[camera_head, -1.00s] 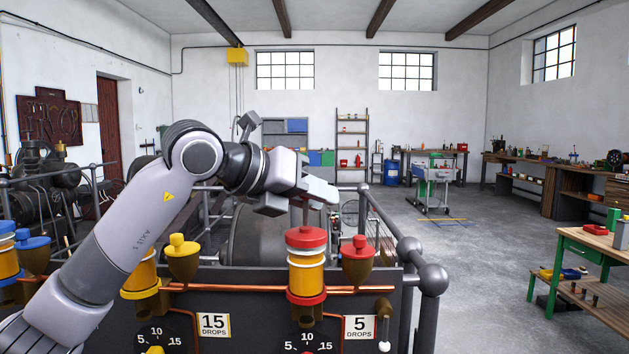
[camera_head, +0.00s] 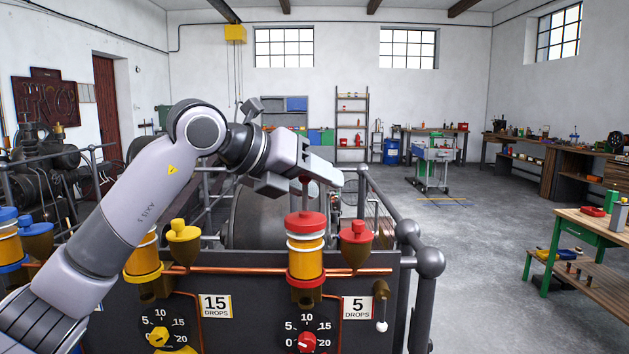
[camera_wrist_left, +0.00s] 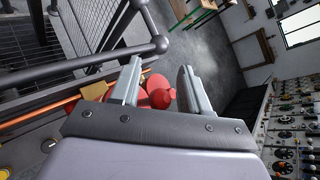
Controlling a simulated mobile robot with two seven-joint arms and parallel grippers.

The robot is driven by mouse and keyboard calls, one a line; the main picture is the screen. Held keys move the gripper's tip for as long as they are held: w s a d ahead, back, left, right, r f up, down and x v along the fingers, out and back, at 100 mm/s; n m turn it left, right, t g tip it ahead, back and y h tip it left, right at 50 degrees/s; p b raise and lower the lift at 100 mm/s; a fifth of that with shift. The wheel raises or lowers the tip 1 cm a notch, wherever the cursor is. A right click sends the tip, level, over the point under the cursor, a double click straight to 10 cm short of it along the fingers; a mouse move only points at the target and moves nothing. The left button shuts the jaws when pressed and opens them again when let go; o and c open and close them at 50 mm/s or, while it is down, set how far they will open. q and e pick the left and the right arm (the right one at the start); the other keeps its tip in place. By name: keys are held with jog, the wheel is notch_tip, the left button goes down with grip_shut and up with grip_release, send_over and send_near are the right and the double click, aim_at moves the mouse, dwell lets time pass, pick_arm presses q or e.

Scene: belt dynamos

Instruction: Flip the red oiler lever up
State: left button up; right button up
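The red oiler (camera_head: 305,262) has a red cap, an amber glass body and a red lower ring, and stands upright on the dark panel. A thin dark stem (camera_head: 305,193) rises from its cap, its top partly hidden by my left gripper (camera_head: 312,181). I cannot tell whether the lever is up or down. My left gripper is just above the cap. In the left wrist view its two fingers (camera_wrist_left: 157,85) are spread apart, with red oiler parts showing beyond and between them. I see nothing clearly held. My right gripper is not in view.
A red-lidded cup (camera_head: 357,245) stands right of the oiler, and a yellow oiler (camera_head: 142,258) and yellow-lidded cup (camera_head: 183,243) to its left. A copper pipe (camera_head: 230,269) runs along the panel. A grey railing (camera_head: 428,262) bounds the right side.

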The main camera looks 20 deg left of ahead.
pick_arm(q)
jog(key=b+v, duration=0.1)
jog(key=v, duration=0.6)
jog(key=shift+b, duration=0.35)
jog(key=shift+r, duration=0.1)
jog(key=shift+s+a, duration=0.1)
